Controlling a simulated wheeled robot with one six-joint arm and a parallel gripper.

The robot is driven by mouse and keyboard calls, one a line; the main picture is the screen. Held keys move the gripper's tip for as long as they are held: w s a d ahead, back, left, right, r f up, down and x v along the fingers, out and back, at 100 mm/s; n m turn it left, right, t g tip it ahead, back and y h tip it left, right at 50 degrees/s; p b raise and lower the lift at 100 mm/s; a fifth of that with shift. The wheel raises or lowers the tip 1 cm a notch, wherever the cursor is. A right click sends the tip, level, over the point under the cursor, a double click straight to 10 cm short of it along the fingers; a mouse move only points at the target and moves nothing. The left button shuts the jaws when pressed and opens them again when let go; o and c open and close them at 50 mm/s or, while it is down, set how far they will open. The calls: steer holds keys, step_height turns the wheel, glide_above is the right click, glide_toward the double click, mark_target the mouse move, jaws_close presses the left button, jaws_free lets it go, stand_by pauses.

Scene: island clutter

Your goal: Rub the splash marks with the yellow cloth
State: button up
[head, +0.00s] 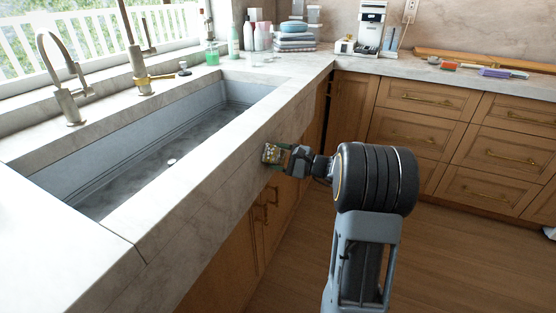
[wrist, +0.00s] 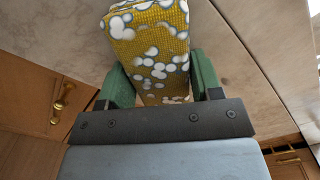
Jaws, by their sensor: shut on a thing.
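My gripper (head: 288,158) is at the stone front face (head: 222,180) of the sink counter, below its top edge. It is shut on the yellow cloth (head: 271,154), a thick folded pad with white round blotches and grey-blue outlines. In the wrist view the cloth (wrist: 150,45) stands between the two green fingers (wrist: 160,75), with its far end towards the pale stone. I cannot tell whether the cloth touches the stone. I cannot make out any splash marks; the cloth and gripper hide part of the stone face.
The long grey sink (head: 150,150) lies behind the front ledge, with brass taps (head: 72,100) at the back. Bottles and folded towels (head: 294,42) stand in the far corner. Wooden cabinets (head: 415,130) line the right side.

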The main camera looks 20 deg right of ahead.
mark_target(282, 140)
steer(key=shift+w+d+p, duration=0.6)
steer(key=shift+w+d, duration=2.75)
steer(key=shift+d, duration=0.3)
steer(key=shift+s+a+b, duration=0.9)
steer(key=shift+s+a, duration=1)
steer(key=shift+a, duration=0.2)
steer(key=shift+s+a+b, duration=0.85)
steer(key=shift+s+a, duration=1)
steer(key=shift+a, duration=0.25)
steer(key=shift+d, duration=0.1)
steer(key=shift+v, duration=3)
steer(key=shift+d, duration=0.1)
